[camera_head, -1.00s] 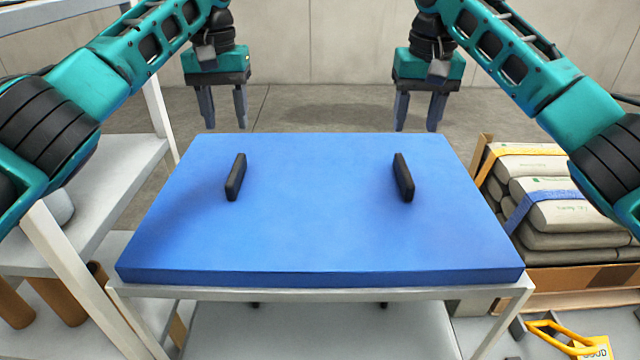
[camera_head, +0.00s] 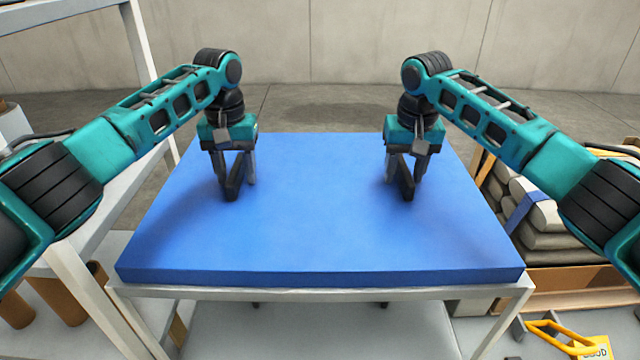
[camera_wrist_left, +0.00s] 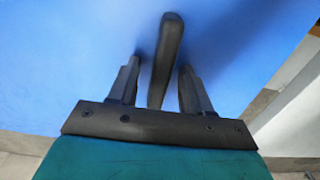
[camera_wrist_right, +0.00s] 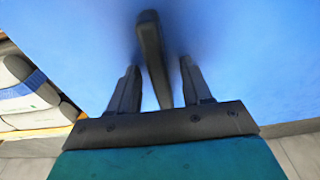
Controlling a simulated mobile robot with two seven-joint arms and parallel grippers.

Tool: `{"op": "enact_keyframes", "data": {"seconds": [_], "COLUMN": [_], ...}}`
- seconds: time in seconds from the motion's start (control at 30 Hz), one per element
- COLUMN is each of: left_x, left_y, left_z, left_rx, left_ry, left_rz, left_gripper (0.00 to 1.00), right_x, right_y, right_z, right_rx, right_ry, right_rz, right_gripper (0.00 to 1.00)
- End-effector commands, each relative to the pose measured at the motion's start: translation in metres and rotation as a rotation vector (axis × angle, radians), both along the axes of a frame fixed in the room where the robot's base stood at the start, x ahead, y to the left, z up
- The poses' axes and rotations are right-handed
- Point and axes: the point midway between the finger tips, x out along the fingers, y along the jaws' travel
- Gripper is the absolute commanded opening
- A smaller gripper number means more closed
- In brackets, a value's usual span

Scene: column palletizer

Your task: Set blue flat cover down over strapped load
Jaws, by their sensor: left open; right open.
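The blue flat cover (camera_head: 315,215) lies flat on a light-framed table in the head view, with two black upright handles. My left gripper (camera_head: 237,186) is open at the left handle (camera_head: 233,183); in the left wrist view this handle (camera_wrist_left: 167,50) stands between the spread fingers. My right gripper (camera_head: 402,186) is open at the right handle (camera_head: 406,183); in the right wrist view this handle (camera_wrist_right: 152,50) stands between the fingers. Neither gripper is closed on its handle. The strapped load (camera_head: 540,215), grey sacks with a blue strap, is at the right, partly hidden by my right arm.
The table's rim (camera_head: 320,294) shows under the cover's front edge. A white shelf rack (camera_head: 60,262) with brown rolls stands at the left. A yellow-handled item (camera_head: 555,335) and a yellow card lie at lower right. The floor behind the table is clear.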

Motion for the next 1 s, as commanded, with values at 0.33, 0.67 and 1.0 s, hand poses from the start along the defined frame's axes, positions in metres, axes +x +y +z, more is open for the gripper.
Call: {"op": "enact_keyframes", "data": {"seconds": [0.33, 0.67, 1.0], "left_x": [0.0000, 0.0000, 0.0001], "left_y": [0.0003, 0.0004, 0.0006], "left_z": [0.0001, 0.0003, 0.0005], "left_rx": [0.001, 0.001, 0.001], "left_ry": [0.000, 0.000, 0.000], "left_rz": [0.000, 0.000, 0.001], "left_gripper": [0.26, 0.00, 0.00], "right_x": [-0.0001, -0.0002, -0.0001], "right_y": [0.0003, 0.0001, -0.0001], "right_z": [0.0003, 0.0005, 0.0007], "right_rx": [0.000, 0.000, 0.000], "right_ry": [0.000, 0.000, 0.000], "right_rz": [0.001, 0.000, 0.000], "right_gripper": [0.26, 0.00, 0.00]}}
